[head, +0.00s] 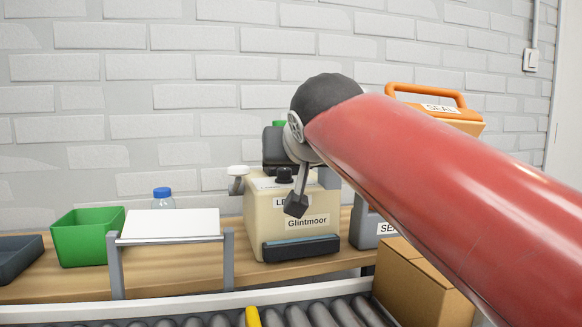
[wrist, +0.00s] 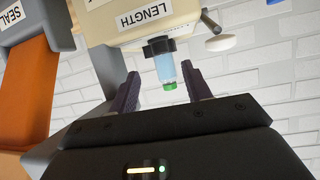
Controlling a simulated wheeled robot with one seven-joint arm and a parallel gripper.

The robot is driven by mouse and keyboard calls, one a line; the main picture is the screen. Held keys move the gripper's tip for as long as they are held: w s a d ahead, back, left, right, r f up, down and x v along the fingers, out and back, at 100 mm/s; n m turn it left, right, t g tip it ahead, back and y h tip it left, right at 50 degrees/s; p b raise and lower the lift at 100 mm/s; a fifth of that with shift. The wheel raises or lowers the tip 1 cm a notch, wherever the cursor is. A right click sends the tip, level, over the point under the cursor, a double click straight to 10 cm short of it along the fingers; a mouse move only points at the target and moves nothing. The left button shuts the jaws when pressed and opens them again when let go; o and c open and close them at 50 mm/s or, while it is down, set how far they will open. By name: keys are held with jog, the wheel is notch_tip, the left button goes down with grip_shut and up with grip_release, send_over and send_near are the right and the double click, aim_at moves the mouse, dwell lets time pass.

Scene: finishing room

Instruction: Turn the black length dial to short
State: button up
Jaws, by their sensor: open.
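The black length dial (head: 284,174) stands on top of the cream Glintmoor machine (head: 258,212) in the head view, just behind the machine's front edge. In the wrist view the dial (wrist: 158,46) shows beside the LENGTH label (wrist: 143,17). My gripper (wrist: 160,79) is open, with its two dark fingers spread apart. The dial lies a little beyond the fingertips, roughly in line with the gap, and appears untouched. My arm hides part of the machine's top in the head view. The dial's setting cannot be read.
A white-knobbed lever (head: 237,171) sticks out at the machine's left. A green-capped bottle (wrist: 164,68) shows beyond the dial. A green bin (head: 87,238) and white panel (head: 170,224) stand left. A cardboard box (head: 415,285) and roller conveyor (head: 200,315) are in front.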

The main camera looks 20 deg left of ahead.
aim_at(283, 170)
jog(key=shift+a, duration=0.1)
jog(key=shift+w+a+f+m+t+h+p, duration=0.25)
jog(key=shift+w+a+f+m+h, duration=0.35)
jog(key=shift+w, duration=0.55)
jog(key=shift+w+a+f+m+t+h+p, duration=0.2)
jog(key=shift+w+a+f+m+h, duration=0.2)
jog(key=shift+w+a+h, duration=0.55)
jog(key=shift+w+a+f+m+t+h+p, duration=0.25)
jog(key=shift+w+a+f+m+h, duration=0.4)
jog(key=shift+w, duration=0.75)
jog(key=shift+d+r, duration=0.15)
jog(key=shift+d, duration=0.05)
